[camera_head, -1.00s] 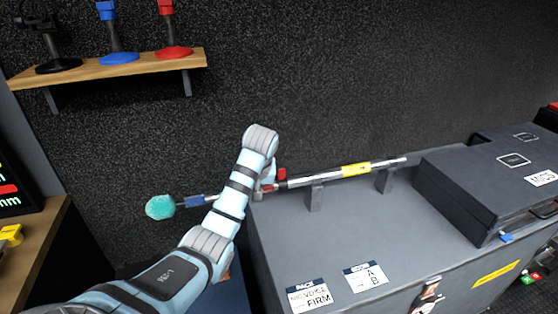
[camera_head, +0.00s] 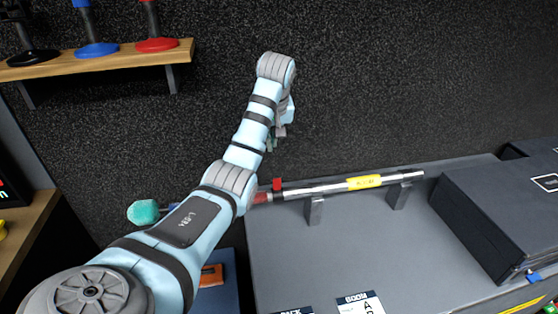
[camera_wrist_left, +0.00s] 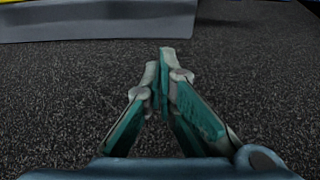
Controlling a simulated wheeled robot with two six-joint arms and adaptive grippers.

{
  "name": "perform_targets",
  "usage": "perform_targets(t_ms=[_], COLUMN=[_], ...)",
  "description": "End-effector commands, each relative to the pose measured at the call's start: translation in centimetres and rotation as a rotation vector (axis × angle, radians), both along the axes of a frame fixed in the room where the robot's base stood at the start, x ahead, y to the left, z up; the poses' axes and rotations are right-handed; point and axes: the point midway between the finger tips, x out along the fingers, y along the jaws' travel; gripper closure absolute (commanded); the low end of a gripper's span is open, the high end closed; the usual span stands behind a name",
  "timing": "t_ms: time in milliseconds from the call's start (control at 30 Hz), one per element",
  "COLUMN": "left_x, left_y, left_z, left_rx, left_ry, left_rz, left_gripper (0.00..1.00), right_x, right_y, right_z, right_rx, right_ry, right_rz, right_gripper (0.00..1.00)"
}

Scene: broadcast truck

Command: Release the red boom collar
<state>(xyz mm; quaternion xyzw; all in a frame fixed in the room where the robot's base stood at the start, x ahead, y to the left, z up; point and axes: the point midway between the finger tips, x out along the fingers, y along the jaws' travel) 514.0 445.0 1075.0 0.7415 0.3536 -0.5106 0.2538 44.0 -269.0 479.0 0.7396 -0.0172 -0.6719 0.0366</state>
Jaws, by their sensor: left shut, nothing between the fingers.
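The boom pole (camera_head: 330,187) is silver with a yellow label and lies across two grey brackets on the dark case. A red collar with an upright red tab (camera_head: 277,184) sits near its left end. A teal fuzzy tip (camera_head: 143,212) shows beyond it at far left; my left arm hides the stretch between. My left gripper (camera_head: 271,146) hangs above the collar, apart from the boom. The left wrist view shows its fingers (camera_wrist_left: 161,62) shut with nothing between them, against dark speckled flooring or wall; the collar is not in that view. My right gripper is not in view.
The grey case top (camera_head: 285,260) carries labels near its front. A smaller dark case (camera_head: 500,205) stands at right. A wooden shelf (camera_head: 110,63) with blue and red stands is at upper left.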

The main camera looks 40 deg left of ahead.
Motion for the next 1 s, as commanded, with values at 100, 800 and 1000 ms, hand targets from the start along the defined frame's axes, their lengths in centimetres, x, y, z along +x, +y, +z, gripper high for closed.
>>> perform_targets(t_ms=[100,800,1000], left_x=[0.9,1.1,0.9], left_y=[0.0,-0.9,-1.1], left_z=[-1.8,-9.8,-9.8], left_rx=[-0.010,-0.006,-0.008], left_ry=[0.021,0.018,0.019], left_rz=[0.001,-0.004,-0.004], left_gripper=[1.00,1.00,1.00], right_x=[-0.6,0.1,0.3], right_y=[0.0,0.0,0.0], right_z=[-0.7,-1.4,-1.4], right_rx=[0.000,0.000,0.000], right_ry=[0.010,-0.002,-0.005], right_rz=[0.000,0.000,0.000], right_gripper=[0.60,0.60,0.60])
